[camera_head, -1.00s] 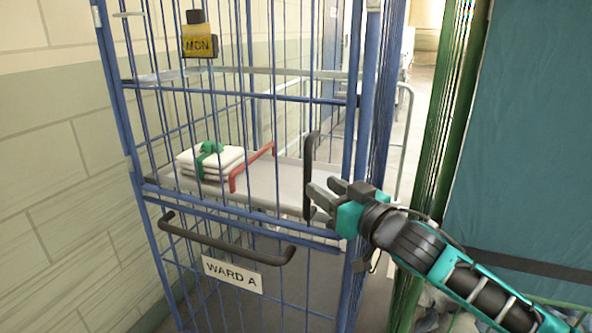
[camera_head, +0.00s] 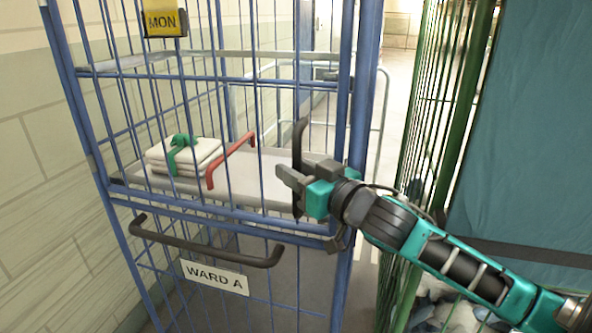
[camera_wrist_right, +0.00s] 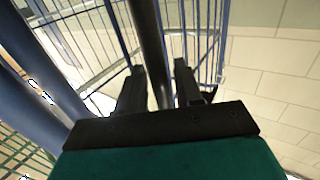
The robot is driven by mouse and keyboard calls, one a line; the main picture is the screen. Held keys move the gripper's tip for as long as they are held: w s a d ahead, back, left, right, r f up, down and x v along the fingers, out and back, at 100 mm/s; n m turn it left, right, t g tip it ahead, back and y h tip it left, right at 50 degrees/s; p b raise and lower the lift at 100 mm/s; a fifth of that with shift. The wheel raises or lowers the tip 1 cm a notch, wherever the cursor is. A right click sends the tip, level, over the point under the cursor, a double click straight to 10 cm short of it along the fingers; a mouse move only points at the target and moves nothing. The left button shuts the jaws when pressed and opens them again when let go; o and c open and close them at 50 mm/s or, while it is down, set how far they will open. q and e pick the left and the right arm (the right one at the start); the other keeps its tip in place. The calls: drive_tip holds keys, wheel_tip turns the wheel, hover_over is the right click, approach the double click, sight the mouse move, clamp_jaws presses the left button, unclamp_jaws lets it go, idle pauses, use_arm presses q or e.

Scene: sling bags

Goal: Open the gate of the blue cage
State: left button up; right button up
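The blue cage (camera_head: 210,212) stands in front of me, its barred front upright. A black vertical handle (camera_head: 299,135) is at the right side of its upper gate, by the blue corner post. My right gripper (camera_head: 298,176) is at the lower part of this handle. In the right wrist view, the dark handle bar (camera_wrist_right: 150,45) runs between the two fingers of my right gripper (camera_wrist_right: 160,80). A narrow gap shows beside the right finger, so it looks open around the bar. The palm hides part of the bar. My left gripper is not in view.
A curved black handle (camera_head: 205,250) and a WARD A sign (camera_head: 214,276) are on the lower front. A green cage (camera_head: 450,125) stands close on the right, a tiled wall (camera_head: 40,200) on the left.

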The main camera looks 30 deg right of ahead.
clamp_jaws()
drive_tip(key=shift+a, duration=0.1)
idle(0.4)
